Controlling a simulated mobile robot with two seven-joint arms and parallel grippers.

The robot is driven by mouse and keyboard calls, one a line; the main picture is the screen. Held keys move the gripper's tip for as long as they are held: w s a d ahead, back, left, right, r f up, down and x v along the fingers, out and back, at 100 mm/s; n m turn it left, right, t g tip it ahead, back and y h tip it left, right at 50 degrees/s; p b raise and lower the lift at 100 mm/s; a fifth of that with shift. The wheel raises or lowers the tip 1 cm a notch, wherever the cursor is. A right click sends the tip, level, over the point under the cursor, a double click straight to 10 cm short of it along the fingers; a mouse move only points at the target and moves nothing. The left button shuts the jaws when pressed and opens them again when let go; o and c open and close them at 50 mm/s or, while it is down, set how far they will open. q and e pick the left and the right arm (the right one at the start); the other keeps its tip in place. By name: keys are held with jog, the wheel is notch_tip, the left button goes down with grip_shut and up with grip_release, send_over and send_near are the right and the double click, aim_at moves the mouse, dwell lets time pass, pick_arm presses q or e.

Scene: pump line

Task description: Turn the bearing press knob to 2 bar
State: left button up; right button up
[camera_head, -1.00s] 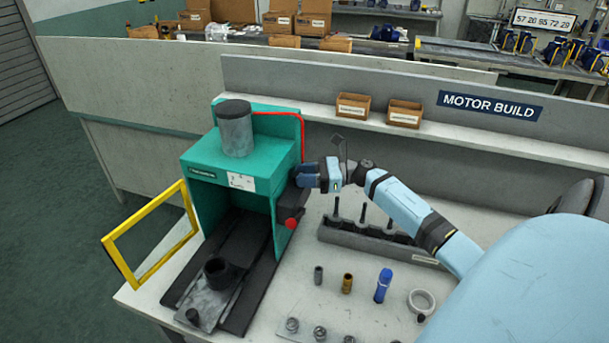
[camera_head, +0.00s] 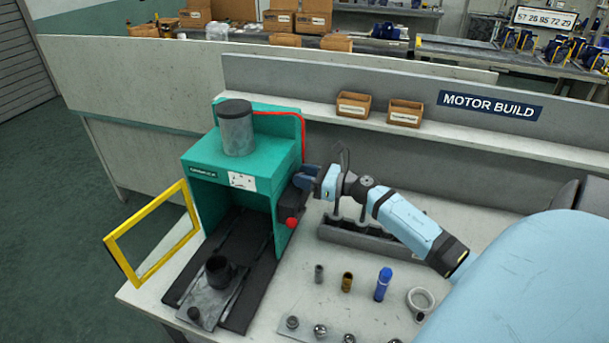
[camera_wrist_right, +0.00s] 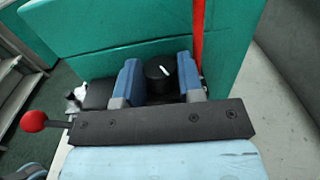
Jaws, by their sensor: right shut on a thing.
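The bearing press (camera_head: 200,160) is a green frame with a grey cylinder on top, standing on the left of the bench. Its black knob (camera_wrist_right: 161,74) with a white pointer line shows in the right wrist view, on the press's right side. The pointer slants up to the right; no scale figures are readable. My right gripper (camera_head: 303,177) reaches the press's side from the right. In the wrist view its two blue fingers (camera_wrist_right: 160,80) are shut on the knob, one on each side. In the head view the gripper hides the knob. My left gripper is not in view.
A red ball-ended lever (camera_head: 292,222) sticks out below the gripper. A yellow guard frame (camera_head: 150,232) stands open on the left. A dark tool rack (camera_head: 370,240) is under my right forearm. Small parts, including a blue cylinder (camera_head: 383,284), lie in front.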

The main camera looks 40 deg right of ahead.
jog(key=o, duration=0.9)
jog(key=b+v, duration=0.3)
jog(key=v, duration=1.1)
jog(key=shift+w, duration=0.1)
